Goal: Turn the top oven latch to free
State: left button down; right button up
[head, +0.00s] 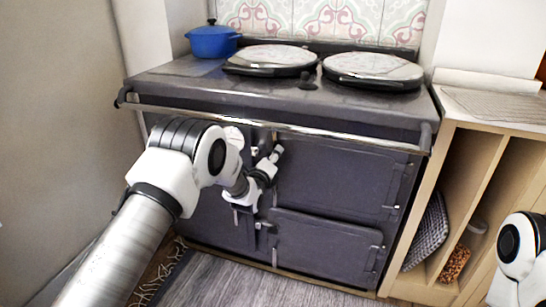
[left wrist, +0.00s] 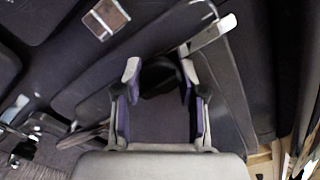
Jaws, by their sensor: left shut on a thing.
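The dark range cooker (head: 325,240) fills the middle of the head view, with its top oven door (head: 340,182) closed. My left gripper (head: 273,157) is at the left edge of that door, just below the steel front rail. In the left wrist view, the two fingers (left wrist: 160,78) stand either side of a dark rounded part (left wrist: 158,76), which I take to be the top oven latch. The gripper is shut on it. The gripper hides most of the latch in the head view, so its exact angle cannot be told. My right gripper is out of view.
The steel rail (head: 290,128) runs across the cooker front above the gripper. A lower oven door (head: 325,245) is below. Two round hob lids (head: 372,68) and a blue pot (head: 212,41) are on top. A wooden shelf unit (head: 470,165) stands close on the right.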

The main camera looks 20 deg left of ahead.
pick_arm(q)
jog(key=shift+w+r+m, duration=0.15)
jog(key=shift+r+m, duration=0.15)
jog(key=shift+r, duration=0.2)
jog(key=c, duration=1.1)
grip_release()
jog(key=o, duration=0.4)
jog(key=shift+w+f, duration=0.1)
jog(key=shift+f, duration=0.05)
jog(key=shift+o, duration=0.2)
jog(key=shift+f, duration=0.2)
jog(key=shift+s+f, duration=0.15)
jog(key=shift+s, duration=0.4)
jog(key=s, duration=1.1)
jog(key=shift+a, duration=0.2)
